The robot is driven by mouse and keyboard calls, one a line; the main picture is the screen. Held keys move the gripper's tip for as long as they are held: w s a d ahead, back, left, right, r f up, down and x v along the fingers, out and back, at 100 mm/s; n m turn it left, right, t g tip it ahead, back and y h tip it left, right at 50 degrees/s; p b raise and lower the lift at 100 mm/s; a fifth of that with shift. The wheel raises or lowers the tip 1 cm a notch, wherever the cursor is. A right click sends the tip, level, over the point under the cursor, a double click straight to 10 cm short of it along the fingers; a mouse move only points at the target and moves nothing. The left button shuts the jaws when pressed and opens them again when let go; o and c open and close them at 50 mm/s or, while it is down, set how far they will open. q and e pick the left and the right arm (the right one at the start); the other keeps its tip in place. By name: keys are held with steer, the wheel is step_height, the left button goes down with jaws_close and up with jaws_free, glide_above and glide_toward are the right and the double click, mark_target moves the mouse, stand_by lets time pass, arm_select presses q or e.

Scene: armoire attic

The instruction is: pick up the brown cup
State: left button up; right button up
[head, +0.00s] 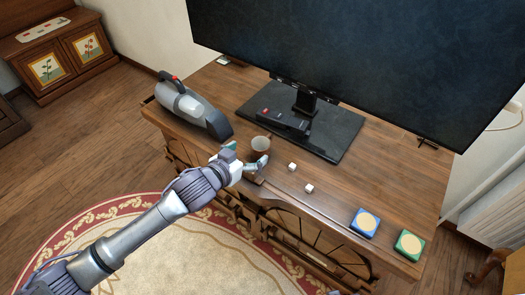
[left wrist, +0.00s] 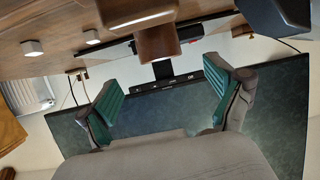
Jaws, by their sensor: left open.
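The brown cup (head: 261,144) stands upright on the wooden table, in front of the television's base. My left gripper (head: 247,170) is at the table's front edge, just short of the cup, and part of the cup's lower side is hidden by it. In the left wrist view, which is upside down, the cup (left wrist: 157,43) shows at the top centre, beyond the gap between my two spread green-padded fingers (left wrist: 167,92). The left gripper is open and empty. My right gripper does not show.
A grey handheld vacuum (head: 188,108) lies left of the cup. The television (head: 350,55) stands behind it, with a dark device (head: 285,122) on its base. Two white cubes (head: 292,166) lie right of the cup. A blue box (head: 364,222) and a green box (head: 409,244) lie farther right.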

mark_target(265, 142)
arm_select(q)
steer(key=shift+x, duration=1.25)
steer(key=x, duration=0.2)
steer(key=b+x, duration=0.1)
steer(key=x, duration=0.1)
steer(key=shift+w+d+f, duration=0.1)
steer(key=shift+w+f, duration=0.1)
steer(key=shift+f, duration=0.3)
steer(key=shift+w+d+f+b, duration=0.1)
steer(key=shift+w+d+b, duration=0.1)
steer(key=shift+w+b, duration=0.1)
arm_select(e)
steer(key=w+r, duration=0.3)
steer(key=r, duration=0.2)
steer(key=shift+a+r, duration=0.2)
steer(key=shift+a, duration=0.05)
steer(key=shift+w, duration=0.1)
arm_select(q)
steer(key=c, duration=1.4)
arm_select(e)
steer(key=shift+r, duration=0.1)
